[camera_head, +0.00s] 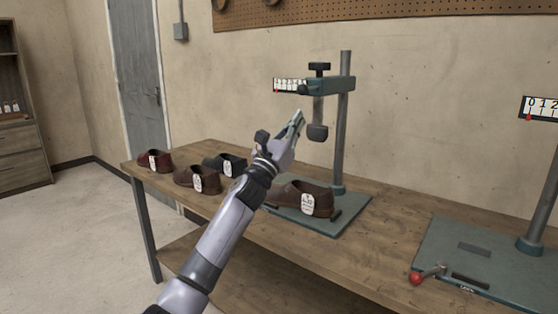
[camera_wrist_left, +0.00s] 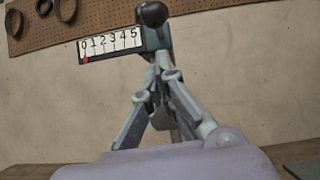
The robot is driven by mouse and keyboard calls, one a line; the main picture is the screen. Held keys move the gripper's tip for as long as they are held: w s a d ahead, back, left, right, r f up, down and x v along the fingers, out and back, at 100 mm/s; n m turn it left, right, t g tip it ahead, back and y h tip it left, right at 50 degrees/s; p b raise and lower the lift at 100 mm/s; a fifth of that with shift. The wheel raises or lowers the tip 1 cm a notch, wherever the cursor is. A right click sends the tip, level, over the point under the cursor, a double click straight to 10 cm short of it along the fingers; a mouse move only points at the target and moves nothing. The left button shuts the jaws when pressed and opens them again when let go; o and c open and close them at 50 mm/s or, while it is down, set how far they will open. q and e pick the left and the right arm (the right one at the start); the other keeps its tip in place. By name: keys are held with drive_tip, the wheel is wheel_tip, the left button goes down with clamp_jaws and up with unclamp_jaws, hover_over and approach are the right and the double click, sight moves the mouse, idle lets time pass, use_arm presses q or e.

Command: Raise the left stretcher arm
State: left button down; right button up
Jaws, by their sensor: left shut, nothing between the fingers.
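The left stretcher arm (camera_head: 330,86) is a grey-green bar on an upright grey post (camera_head: 343,130), with a black knob (camera_head: 319,68) on top and a dark block (camera_head: 317,132) hanging below. Its white number scale (camera_head: 290,85) has a red pointer at the low end; the scale also shows in the left wrist view (camera_wrist_left: 110,43). A brown shoe (camera_head: 290,192) with a white tag sits on the base plate (camera_head: 343,217) beneath. My left gripper (camera_head: 298,118) is shut and empty, pointing up, just below and in front of the arm's left end. Contact cannot be told. My right gripper is out of view.
Several tagged shoes, including a dark red one (camera_head: 154,160), stand on the wooden bench (camera_head: 385,240) to the left. A second stretcher with its base plate (camera_head: 480,255) and red-knobbed lever (camera_head: 416,279) stands at the right. Bare bench lies between the two plates.

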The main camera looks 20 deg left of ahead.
use_arm(q)
drive_tip(key=v, duration=1)
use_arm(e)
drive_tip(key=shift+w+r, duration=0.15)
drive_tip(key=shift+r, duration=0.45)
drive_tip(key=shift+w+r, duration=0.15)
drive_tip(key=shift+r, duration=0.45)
use_arm(q)
drive_tip(key=shift+f, duration=0.15)
